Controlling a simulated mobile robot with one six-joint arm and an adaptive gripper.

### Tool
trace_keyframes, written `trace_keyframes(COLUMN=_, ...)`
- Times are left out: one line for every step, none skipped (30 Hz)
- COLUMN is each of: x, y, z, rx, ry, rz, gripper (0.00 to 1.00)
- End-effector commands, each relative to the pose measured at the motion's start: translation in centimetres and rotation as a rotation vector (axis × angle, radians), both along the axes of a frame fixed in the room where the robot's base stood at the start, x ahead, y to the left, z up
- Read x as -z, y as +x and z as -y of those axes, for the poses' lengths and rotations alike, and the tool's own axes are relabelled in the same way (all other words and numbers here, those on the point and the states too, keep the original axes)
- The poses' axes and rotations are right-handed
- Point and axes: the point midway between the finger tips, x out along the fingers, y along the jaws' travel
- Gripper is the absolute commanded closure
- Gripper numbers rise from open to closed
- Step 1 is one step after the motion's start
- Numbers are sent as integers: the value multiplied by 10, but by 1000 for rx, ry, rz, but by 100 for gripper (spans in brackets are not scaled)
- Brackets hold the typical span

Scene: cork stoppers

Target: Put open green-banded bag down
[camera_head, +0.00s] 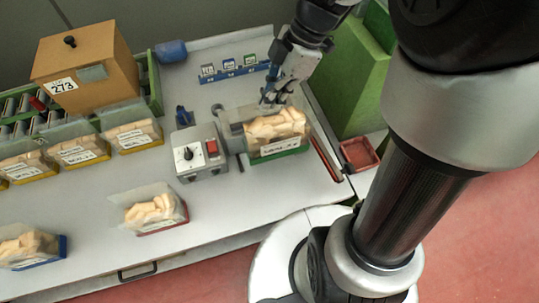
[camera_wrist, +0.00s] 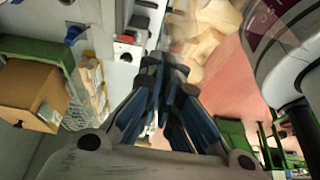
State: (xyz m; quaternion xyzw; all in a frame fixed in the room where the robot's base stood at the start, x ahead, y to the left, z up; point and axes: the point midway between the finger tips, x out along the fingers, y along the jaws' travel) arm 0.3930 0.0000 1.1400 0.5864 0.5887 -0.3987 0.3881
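The open green-banded bag (camera_head: 277,133) is clear, full of pale cork stoppers, with a white label and a green band at its bottom. It is upright at the right part of the table, just right of the grey box with a knob. My gripper (camera_head: 271,98) is at the bag's rear upper edge, coming from above. In the wrist view my gripper (camera_wrist: 168,68) has its fingertips close together at the clear film, with the bag's stoppers (camera_wrist: 205,40) just beyond. The fingers look shut on the film. Whether the bag's base touches the table I cannot tell.
The grey box with a knob and red switch (camera_head: 196,152) stands close left of the bag. A red-banded bag (camera_head: 155,211) and a blue-banded bag (camera_head: 30,247) stand near the front edge. Yellow-banded bags (camera_head: 131,136) line the left. A red tray (camera_head: 358,153) is at right.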

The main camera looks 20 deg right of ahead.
Motion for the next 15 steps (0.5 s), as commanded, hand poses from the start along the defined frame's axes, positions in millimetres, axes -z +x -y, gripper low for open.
trace_keyframes(x=8, y=-1, z=-1, rx=-13, ry=1, rz=-5, gripper=100)
trace_keyframes(x=14, y=-2, z=-1, rx=-16, ry=1, rz=-7, gripper=100)
trace_keyframes(x=24, y=-2, z=-1, rx=-16, ry=1, rz=-7, gripper=100)
trace_keyframes(x=32, y=-2, z=-1, rx=-16, ry=1, rz=-7, gripper=100)
trace_keyframes(x=41, y=-2, z=-1, rx=-16, ry=1, rz=-8, gripper=100)
trace_keyframes(x=52, y=-3, z=-1, rx=-15, ry=1, rz=-9, gripper=100)
trace_keyframes(x=61, y=-3, z=-1, rx=-14, ry=1, rz=-8, gripper=100)
trace_keyframes(x=69, y=-2, z=-1, rx=-14, ry=2, rz=-8, gripper=100)
trace_keyframes(x=80, y=-2, z=-1, rx=-13, ry=1, rz=-8, gripper=100)
trace_keyframes(x=88, y=-3, z=-1, rx=-14, ry=1, rz=-10, gripper=100)
trace_keyframes(x=97, y=-2, z=-1, rx=-14, ry=1, rz=-8, gripper=100)
trace_keyframes(x=107, y=-2, z=-1, rx=-13, ry=1, rz=-8, gripper=100)
trace_keyframes(x=114, y=-2, z=-1, rx=-12, ry=1, rz=-8, gripper=100)
trace_keyframes(x=121, y=-2, z=-1, rx=-13, ry=1, rz=-8, gripper=100)
trace_keyframes(x=130, y=-2, z=-1, rx=-12, ry=1, rz=-7, gripper=100)
